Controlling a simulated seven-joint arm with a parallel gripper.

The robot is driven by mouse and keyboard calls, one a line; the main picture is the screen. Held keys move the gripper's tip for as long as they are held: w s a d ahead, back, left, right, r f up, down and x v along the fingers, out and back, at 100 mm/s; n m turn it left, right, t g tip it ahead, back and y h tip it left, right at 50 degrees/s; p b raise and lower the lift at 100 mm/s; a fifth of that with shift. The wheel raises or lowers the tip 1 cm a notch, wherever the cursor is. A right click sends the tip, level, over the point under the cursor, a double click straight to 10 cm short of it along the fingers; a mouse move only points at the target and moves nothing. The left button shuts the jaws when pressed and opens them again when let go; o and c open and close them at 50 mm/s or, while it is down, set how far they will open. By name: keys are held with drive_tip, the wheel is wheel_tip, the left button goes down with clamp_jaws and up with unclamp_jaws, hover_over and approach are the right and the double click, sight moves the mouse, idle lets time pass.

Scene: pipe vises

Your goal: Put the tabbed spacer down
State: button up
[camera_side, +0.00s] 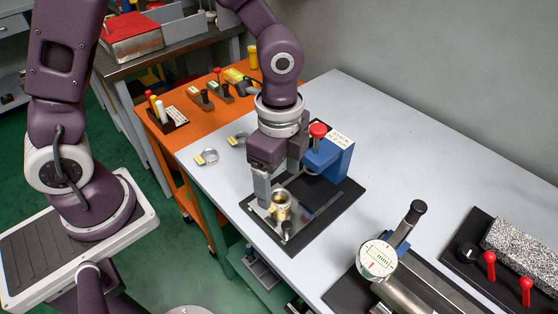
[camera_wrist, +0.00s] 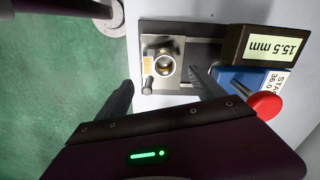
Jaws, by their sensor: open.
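A tabbed spacer, a metal ring with a yellow tab (camera_wrist: 148,66), sits in the steel fixture on the black base plate (camera_side: 319,223). In the wrist view its round opening (camera_wrist: 165,65) looks brass inside; in the side view it shows as a shiny ring (camera_side: 281,199) below my gripper. Whether it is one ring or a stack, I cannot tell. My gripper (camera_side: 279,184) is over the fixture with its fingers apart. In the wrist view the fingers (camera_wrist: 165,88) lie on either side of the ring, with visible gaps. Part of the fixture is hidden by my gripper in the side view.
A blue block (camera_side: 328,158) with a red knob (camera_side: 318,130) and a "STACK" label stands close behind my gripper. A "15.5 mm" block (camera_wrist: 265,45) is beside it. Two loose tabbed rings (camera_side: 208,157) (camera_side: 237,139) lie left.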

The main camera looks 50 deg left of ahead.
drive_tip(key=s+a+r+n+t, duration=0.1)
drive_tip(key=s+a+r+n, duration=0.15)
drive_tip(key=r, duration=0.45)
drive_tip(key=s+a+r+n+t, duration=0.1)
drive_tip(key=a+r+n, duration=0.2)
drive_tip(key=r, duration=0.4)
drive_tip(key=s+a+r+n+t, duration=0.3)
drive_tip(key=s+a+n, duration=0.2)
drive_tip(key=s+n, duration=0.4)
drive_tip(key=shift+s+a+t, duration=0.3)
drive_tip(key=shift+a, duration=0.05)
